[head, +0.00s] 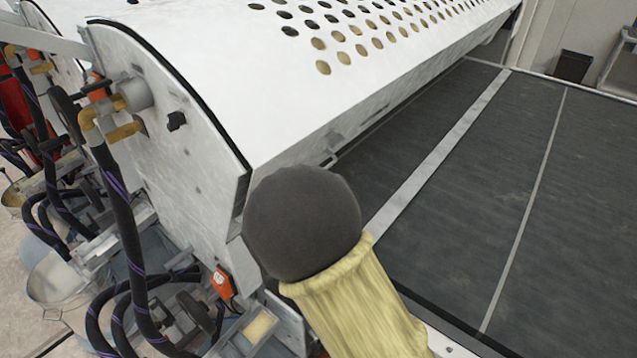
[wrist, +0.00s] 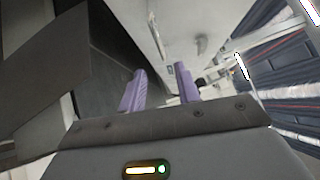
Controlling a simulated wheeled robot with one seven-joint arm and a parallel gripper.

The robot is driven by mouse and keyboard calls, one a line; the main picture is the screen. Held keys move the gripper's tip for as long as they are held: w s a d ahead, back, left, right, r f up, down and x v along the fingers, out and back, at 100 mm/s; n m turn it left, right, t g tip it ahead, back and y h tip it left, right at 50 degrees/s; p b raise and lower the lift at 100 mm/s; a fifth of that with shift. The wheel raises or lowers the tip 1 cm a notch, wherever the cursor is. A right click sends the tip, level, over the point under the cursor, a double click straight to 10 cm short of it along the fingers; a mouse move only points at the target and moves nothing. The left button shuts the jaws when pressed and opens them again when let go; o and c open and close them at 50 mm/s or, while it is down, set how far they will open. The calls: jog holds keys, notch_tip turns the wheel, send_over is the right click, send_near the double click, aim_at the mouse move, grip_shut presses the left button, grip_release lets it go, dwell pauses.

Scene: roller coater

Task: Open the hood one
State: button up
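The hood (head: 240,70) is a white curved cover with rows of round holes across its upper part. It is down over the machine in the head view, with its lower front edge just above the dark conveyor bed. A small light handle-like bracket (head: 330,161) shows under that edge, partly behind my arm. My dark rounded arm link and yellow sleeve cover the hood's near corner, and my gripper is hidden there. In the wrist view my gripper (wrist: 159,75) has two purple fingers spread apart with nothing between them. A pale panel, probably the hood, lies beyond the fingertips.
The dark conveyor bed (head: 480,190) with pale strips fills the right side. Black hoses (head: 125,210), valves and an orange-red box (head: 222,282) crowd the machine's left end. A dark bin (head: 573,66) stands by the back wall.

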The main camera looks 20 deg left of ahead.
jog(key=shift+w+f+b, duration=0.1)
jog(key=shift+w+b, duration=0.05)
jog(key=shift+b, duration=0.45)
jog(key=p+x, duration=0.4)
jog(key=x, duration=0.7)
jog(key=shift+w+a, duration=0.15)
jog(key=shift+w, duration=0.2)
jog(key=shift+c, duration=0.2)
grip_shut()
